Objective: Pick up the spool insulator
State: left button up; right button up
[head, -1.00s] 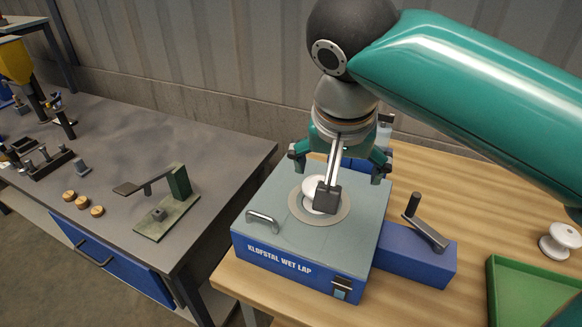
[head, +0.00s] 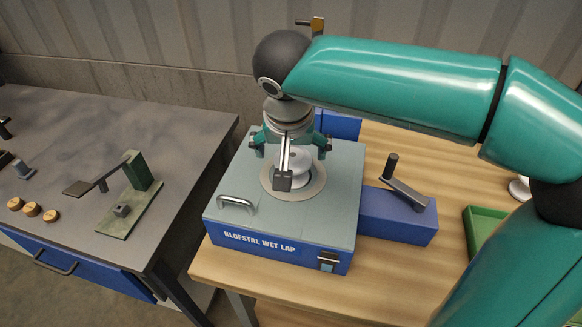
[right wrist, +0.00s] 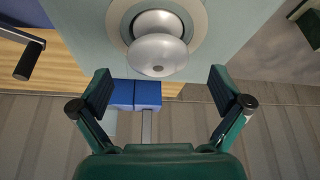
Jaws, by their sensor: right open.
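A white spool insulator (head: 305,168) stands on the round plate in the top of the blue-grey wet lap box (head: 340,190). The dark block on my right wrist partly hides it in the head view. In the right wrist view the spool (right wrist: 158,52) shows end-on, its round front flange towards me. My right gripper (head: 291,147) is open and empty. In the right wrist view its two fingers (right wrist: 160,90) are spread wide, with the spool ahead between their lines and apart from both. A second white spool (head: 519,188) is partly hidden behind my right arm. My left gripper is not in view.
The lap has a front handle (head: 237,203) and a blue side housing with a crank (head: 404,196). A green tray (head: 482,230) lies to its right on the wooden bench (head: 400,260). A grey bench (head: 70,150) on the left carries a lever press (head: 130,195) and wooden discs.

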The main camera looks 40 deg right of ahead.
aim_at(292, 157)
jog(key=shift+p+x, duration=0.3)
jog(key=shift+x, duration=2.45)
jog(key=shift+d, duration=0.1)
jog(key=shift+r, duration=0.1)
jog(key=c, duration=1.7)
jog(key=shift+o, duration=0.2)
jog(key=shift+r, duration=0.15)
